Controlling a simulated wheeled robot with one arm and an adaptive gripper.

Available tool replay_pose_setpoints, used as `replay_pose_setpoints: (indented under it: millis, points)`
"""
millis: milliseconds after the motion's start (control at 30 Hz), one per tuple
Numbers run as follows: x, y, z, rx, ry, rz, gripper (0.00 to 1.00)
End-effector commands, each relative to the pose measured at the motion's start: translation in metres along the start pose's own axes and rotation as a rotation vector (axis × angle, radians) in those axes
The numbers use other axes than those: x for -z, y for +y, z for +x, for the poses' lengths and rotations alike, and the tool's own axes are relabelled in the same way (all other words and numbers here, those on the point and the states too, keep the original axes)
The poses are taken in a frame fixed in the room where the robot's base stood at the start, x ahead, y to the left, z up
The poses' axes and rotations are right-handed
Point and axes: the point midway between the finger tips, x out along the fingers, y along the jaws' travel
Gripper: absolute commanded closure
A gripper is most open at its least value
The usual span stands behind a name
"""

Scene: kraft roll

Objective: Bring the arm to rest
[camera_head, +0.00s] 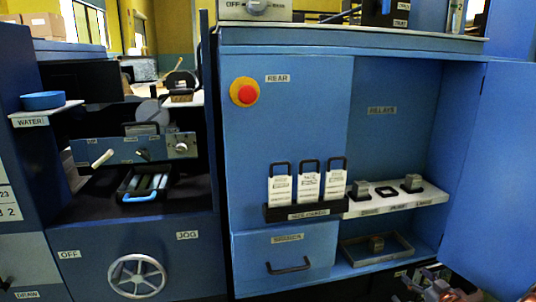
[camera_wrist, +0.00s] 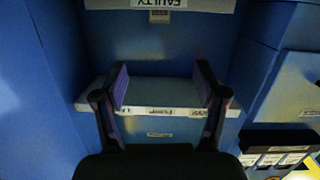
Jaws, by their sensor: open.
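My gripper (camera_wrist: 161,78) shows in the wrist view with its two dark fingers spread wide and nothing between them. It faces the open relays compartment, with a pale labelled shelf (camera_wrist: 160,112) behind and below the fingertips. A label reading FAULTY (camera_wrist: 160,4) shows upside down at the top of that view. In the head view my gripper cannot be made out clearly; dark and coppery parts show at the bottom right corner.
The blue cabinet's open door (camera_head: 495,180) stands at the right. Its shelf (camera_head: 400,203) carries grey blocks (camera_head: 361,189) and a dark square socket (camera_head: 386,191). A tray (camera_head: 375,256) below holds another block (camera_head: 376,243). White tags (camera_head: 308,187) stand in a rack left of the shelf.

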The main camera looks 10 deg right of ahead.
Motion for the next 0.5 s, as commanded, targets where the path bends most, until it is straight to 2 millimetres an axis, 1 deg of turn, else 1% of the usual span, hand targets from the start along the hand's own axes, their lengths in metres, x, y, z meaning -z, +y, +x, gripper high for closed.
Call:
replay_pose_setpoints:
  millis: [33,167,300,400,500]
  points:
    - [0.017,-0.002,0.004,-0.001,-0.018,-0.013,0.28]
    - [0.044,-0.009,0.015,-0.013,-0.098,-0.042,0.28]
    - [0.085,-0.023,0.025,-0.035,-0.215,-0.081,0.28]
    - [0.113,-0.036,0.028,-0.054,-0.302,-0.102,0.28]
    - [0.142,-0.049,0.026,-0.075,-0.386,-0.120,0.28]
